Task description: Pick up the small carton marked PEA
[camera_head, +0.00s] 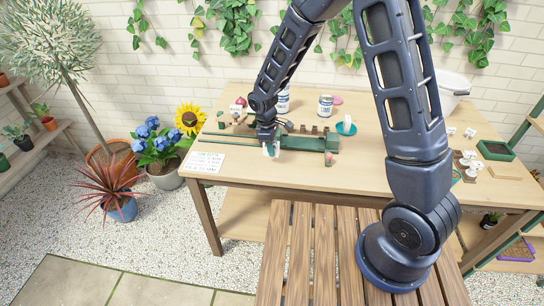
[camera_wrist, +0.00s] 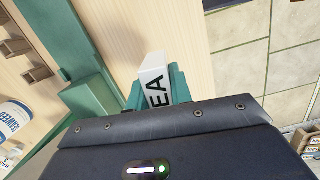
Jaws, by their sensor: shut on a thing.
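The small white carton (camera_wrist: 153,66) is between the teal fingers of my gripper (camera_wrist: 157,90) in the wrist view. Black letters "EA" show on its face; the rest of the marking is hidden by my gripper. My gripper is shut on the carton. I cannot tell whether the carton touches the table or the green piece behind it.
A long green rack (camera_head: 312,143) lies beside my gripper, with several small brown pots behind it. A white printed sheet (camera_head: 205,162) lies front left. The table's (camera_head: 365,170) front right is mostly clear.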

